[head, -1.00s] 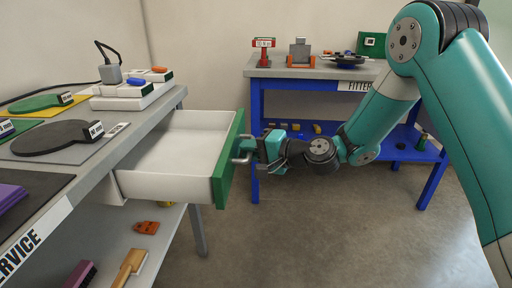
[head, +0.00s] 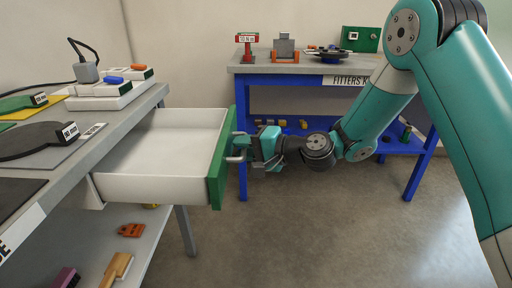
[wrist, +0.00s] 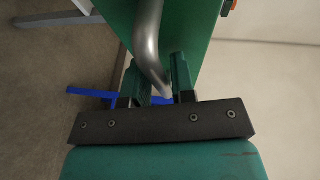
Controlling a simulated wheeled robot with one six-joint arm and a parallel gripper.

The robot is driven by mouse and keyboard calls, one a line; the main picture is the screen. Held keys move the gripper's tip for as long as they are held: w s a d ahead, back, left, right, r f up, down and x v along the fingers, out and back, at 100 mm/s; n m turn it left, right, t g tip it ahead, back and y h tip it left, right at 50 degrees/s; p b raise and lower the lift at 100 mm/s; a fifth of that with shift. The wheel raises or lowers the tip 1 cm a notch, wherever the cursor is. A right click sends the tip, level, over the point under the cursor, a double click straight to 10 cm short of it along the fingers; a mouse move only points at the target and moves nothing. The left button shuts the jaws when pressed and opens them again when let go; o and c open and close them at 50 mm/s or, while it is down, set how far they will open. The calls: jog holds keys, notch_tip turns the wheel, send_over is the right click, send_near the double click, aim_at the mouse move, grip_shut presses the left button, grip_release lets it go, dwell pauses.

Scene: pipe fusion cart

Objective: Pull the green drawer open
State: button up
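The green drawer (head: 218,160) has a green front and a white tray (head: 175,140). It stands well out of the left bench, with its empty inside showing. Its grey metal handle (head: 237,158) is on the outer side of the front. My gripper (head: 252,148) is at this handle, to the right of the drawer front. In the wrist view, the curved handle bar (wrist: 149,40) runs down from the green front (wrist: 190,25) and passes between the two fingers of my gripper (wrist: 157,85). The fingers look closed on it; the exact contact is partly hidden.
The left grey bench (head: 130,118) carries round pads and white boxes; its lower shelf (head: 160,225) holds tools. A blue-framed bench (head: 240,95) stands behind my arm. The floor (head: 290,230) below the gripper is clear.

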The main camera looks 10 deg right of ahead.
jog(key=v, duration=1.7)
jog(key=shift+s+d, duration=0.1)
jog(key=s+a+r+n+g+h, duration=0.1)
jog(key=s+a+n+g+h, duration=0.1)
jog(key=s+a+n+g, duration=0.65)
jog(key=s+d+r+n+h, duration=0.1)
jog(key=s+r+n+h, duration=0.1)
jog(key=s+h, duration=0.35)
jog(key=s+d+r+n+h, duration=0.1)
jog(key=s+r+n+h, duration=0.15)
jog(key=s, duration=0.55)
notch_tip(320, 180, up, 21)
jog(key=y+p, duration=0.1)
jog(key=p, duration=2.2)
jog(key=shift+w+g, duration=0.1)
jog(key=shift+g, duration=0.15)
